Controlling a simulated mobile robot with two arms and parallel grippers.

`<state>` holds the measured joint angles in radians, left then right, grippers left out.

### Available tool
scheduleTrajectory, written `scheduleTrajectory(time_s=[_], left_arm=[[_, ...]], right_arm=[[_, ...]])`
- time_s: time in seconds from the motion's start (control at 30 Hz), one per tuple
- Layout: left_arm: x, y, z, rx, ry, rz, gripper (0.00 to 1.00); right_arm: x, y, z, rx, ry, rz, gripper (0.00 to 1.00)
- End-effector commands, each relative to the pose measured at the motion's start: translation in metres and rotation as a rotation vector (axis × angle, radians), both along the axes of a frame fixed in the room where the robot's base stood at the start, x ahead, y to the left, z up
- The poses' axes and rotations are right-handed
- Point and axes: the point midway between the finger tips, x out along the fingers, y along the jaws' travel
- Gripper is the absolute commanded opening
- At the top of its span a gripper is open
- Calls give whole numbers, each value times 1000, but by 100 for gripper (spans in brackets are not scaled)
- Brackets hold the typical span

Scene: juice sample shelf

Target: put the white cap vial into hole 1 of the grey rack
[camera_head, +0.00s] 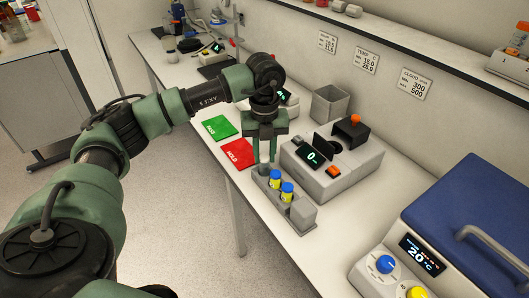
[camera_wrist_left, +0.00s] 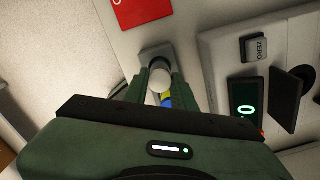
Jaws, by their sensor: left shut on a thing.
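My right gripper is not in view.
A grey instrument with a display (camera_head: 313,155) stands close to the right of the rack. A red mat (camera_head: 237,154) and a green mat (camera_head: 220,127) lie to the left. A blue-lidded machine (camera_head: 470,225) is at the right. The bench's front edge is near the rack.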

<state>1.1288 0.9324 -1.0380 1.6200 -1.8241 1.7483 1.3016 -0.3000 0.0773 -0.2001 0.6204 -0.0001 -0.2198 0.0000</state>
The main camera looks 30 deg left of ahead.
Motion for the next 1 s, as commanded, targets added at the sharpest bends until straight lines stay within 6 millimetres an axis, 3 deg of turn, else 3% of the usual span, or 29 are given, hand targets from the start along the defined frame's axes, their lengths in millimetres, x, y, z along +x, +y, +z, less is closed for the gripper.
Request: scheduleTrajectory(time_s=[1.0], left_arm=[[0,0,-13,0,0,0,0]], right_arm=[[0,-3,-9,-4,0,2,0]])
